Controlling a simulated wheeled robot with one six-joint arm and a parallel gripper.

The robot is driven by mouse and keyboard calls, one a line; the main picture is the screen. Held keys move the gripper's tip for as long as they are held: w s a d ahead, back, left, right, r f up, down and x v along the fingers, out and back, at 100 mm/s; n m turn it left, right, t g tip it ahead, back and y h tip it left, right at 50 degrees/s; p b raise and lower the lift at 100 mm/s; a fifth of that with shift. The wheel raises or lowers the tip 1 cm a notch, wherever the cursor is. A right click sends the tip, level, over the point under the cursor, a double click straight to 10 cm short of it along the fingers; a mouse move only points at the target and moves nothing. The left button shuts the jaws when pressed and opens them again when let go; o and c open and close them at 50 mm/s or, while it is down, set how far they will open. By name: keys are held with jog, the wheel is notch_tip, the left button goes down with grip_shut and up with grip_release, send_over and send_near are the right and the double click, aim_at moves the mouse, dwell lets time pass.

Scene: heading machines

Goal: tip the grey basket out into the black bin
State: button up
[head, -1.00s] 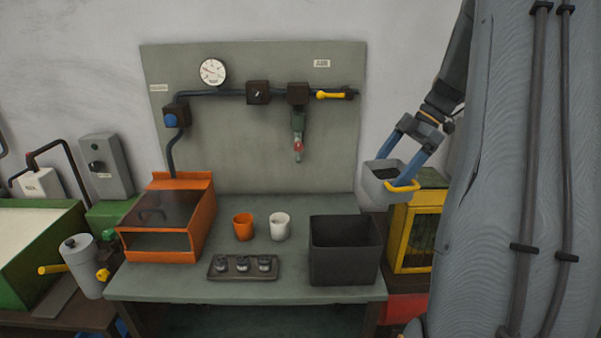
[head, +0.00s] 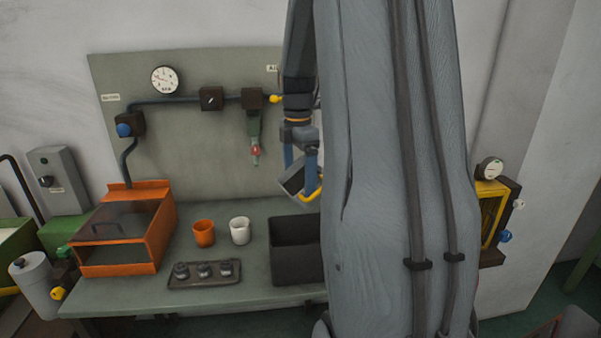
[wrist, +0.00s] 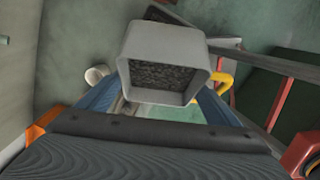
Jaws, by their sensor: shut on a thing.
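My gripper (head: 300,172) is shut on the grey basket (head: 292,182) and holds it above the black bin (head: 294,250). The basket is tilted in the head view, with a yellow handle at its right side. My arm hides part of the basket and the right part of the bin. In the wrist view the basket (wrist: 165,40) hangs between my blue fingers, and dark granular contents (wrist: 163,77) show inside it. I see nothing falling from it.
An orange cup (head: 204,233) and a white cup (head: 240,230) stand left of the bin. A tray (head: 205,282) with several small parts lies in front of them. An orange machine (head: 125,230) stands at the left. A panel with pipes (head: 190,160) rises behind.

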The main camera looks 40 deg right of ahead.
jog(key=shift+a+f+h, duration=0.15)
jog(key=shift+a+h, duration=0.15)
jog(key=shift+h, duration=0.6)
jog(key=shift+a+g+h, duration=0.1)
jog(key=shift+g+h, duration=0.3)
jog(key=shift+h, duration=0.7)
jog(key=shift+s+f+h+b, duration=0.1)
jog(key=shift+f+h+b, duration=0.15)
jog(key=shift+b, duration=1)
jog(key=shift+h+b, duration=0.25)
jog(key=shift+b, duration=0.2)
jog(key=h+b, duration=0.1)
jog(key=b, duration=0.3)
jog(key=h+b, duration=0.1)
jog(key=b, duration=0.2)
jog(key=shift+a+g+h+b, duration=0.2)
jog(key=shift+g+h+b, duration=0.2)
jog(key=h+b, duration=0.1)
jog(key=b, duration=0.1)
jog(key=shift+s+b, duration=0.1)
jog(key=shift+b, duration=0.2)
notch_tip(320, 180, down, 3)
jog(key=g+h+b, duration=0.1)
jog(key=h+b, duration=0.3)
jog(key=b, duration=0.1)
jog(key=shift+h, duration=0.3)
jog(key=shift+f+h+b, duration=0.25)
jog(key=shift+h+b, duration=0.45)
jog(key=shift+h, duration=0.3)
